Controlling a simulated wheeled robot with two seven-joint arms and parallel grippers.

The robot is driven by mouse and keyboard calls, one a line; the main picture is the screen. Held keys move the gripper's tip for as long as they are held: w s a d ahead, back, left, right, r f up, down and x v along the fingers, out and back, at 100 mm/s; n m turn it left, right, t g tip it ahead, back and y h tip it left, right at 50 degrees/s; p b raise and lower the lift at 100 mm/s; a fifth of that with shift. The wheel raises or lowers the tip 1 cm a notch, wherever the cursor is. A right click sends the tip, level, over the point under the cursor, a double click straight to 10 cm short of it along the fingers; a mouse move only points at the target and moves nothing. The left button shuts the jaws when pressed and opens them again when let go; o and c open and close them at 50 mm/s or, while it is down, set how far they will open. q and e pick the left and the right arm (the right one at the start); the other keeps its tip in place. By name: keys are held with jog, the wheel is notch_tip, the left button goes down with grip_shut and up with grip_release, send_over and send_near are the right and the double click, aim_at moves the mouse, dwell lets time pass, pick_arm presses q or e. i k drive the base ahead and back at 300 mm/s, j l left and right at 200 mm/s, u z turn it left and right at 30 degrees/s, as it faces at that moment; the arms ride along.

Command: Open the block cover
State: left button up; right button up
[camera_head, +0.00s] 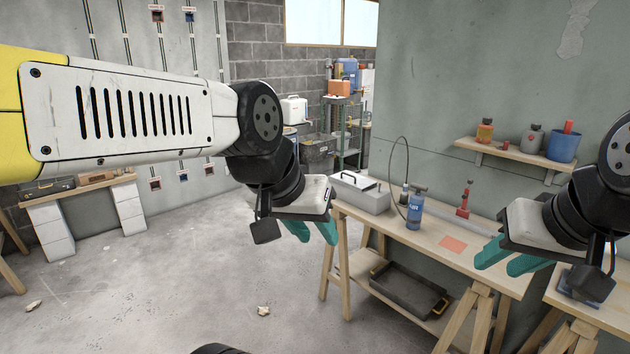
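No part is clearly recognisable as the block cover. A grey box (366,199) with a flat lid (354,181) and a dark handle stands at the left end of the workbench, and its lid looks closed. My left gripper (312,231) hangs in front and to the left of this box, apart from it, with its teal fingers spread and empty. My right gripper (507,258) is over the bench's right end, its teal fingers spread and empty. A dark blue-grey object (584,285) lies on the right-hand table, partly hidden by my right arm.
On the workbench (490,270) stand a blue canister (415,210) with a hose, a red tool (464,200) and an orange sheet (453,243). A dark tray (408,291) is on the lower shelf. A wall shelf (520,155) holds containers. The floor at left is mostly clear.

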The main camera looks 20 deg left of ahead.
aim_at(356, 182)
jog(key=u, duration=0.35)
jog(key=i+j, duration=0.1)
jog(key=i, duration=0.45)
jog(key=i+j+z, duration=0.1)
jog(key=i, duration=0.45)
jog(key=i+j, duration=0.2)
jog(key=i, duration=0.35)
jog(key=i+j+z, duration=0.1)
jog(key=i, duration=0.5)
